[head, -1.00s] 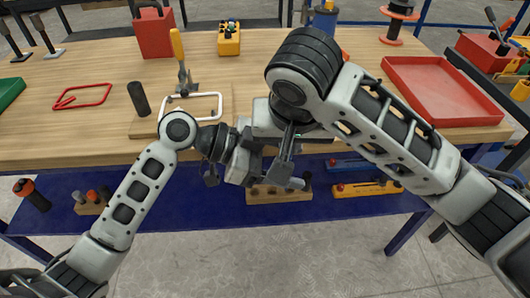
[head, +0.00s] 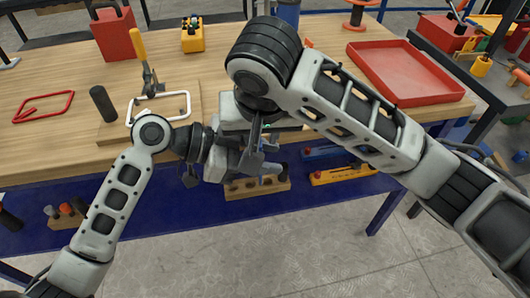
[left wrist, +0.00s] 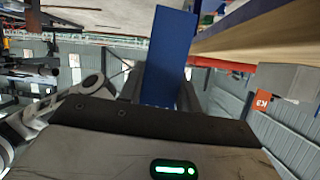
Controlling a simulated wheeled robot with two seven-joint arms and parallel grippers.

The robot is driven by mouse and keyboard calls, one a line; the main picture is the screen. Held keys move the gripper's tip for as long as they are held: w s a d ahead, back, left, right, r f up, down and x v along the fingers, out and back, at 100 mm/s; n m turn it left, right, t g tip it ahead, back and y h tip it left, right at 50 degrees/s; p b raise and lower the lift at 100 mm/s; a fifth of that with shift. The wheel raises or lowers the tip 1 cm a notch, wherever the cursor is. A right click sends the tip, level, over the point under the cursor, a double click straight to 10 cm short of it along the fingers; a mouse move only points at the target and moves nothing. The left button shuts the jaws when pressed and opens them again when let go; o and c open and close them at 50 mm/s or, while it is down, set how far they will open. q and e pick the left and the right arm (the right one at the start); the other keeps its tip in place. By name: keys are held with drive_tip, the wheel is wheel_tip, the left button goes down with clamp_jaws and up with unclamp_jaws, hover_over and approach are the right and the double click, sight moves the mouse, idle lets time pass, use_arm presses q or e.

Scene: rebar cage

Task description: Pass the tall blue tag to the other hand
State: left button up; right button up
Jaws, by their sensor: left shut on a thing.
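In the left wrist view the tall blue tag (left wrist: 168,55) is a flat blue plate standing out from between the fingers of my left gripper (left wrist: 162,98), which is shut on it. In the head view my left gripper (head: 262,166) is the lower one, in front of the bench's front edge. My right gripper (head: 248,135) comes down from above, close over the left one. The two overlap there, so the right jaws cannot be made out and contact cannot be told. I cannot make out the tag in the head view.
The wooden bench top (head: 60,140) lies behind the grippers, with a white frame (head: 172,104), a black cylinder (head: 103,103) and a red tray (head: 405,72). A blue lower shelf (head: 110,205) holds a wooden block (head: 245,188) and a yellow level (head: 343,175). The floor in front is clear.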

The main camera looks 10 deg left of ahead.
drive_tip(key=shift+s+a, duration=0.1)
drive_tip(key=v, duration=0.7)
drive_tip(key=w+a+y, duration=0.1)
drive_tip(key=a+y, duration=0.3)
drive_tip(key=y, duration=0.2)
drive_tip(key=w+d+f+m+t+y, duration=0.2)
drive_tip(key=w+d+f+t+y, duration=0.2)
drive_tip(key=w+d+f+t, duration=0.3)
drive_tip(key=s+d+f+n+h, duration=0.1)
drive_tip(key=s+d+f+h, duration=0.2)
drive_tip(key=s+d+f, duration=0.4)
drive_tip(key=s+d+f+n+h, duration=0.1)
drive_tip(key=s+d+f+h, duration=0.3)
drive_tip(key=s+d+f, duration=0.4)
wheel_tip(320, 180, down, 7)
drive_tip(key=shift+s+d+f+g+h, duration=0.15)
drive_tip(key=shift+s+d+g+h, duration=0.2)
drive_tip(key=shift+s, duration=0.7)
drive_tip(key=shift+a, duration=0.1)
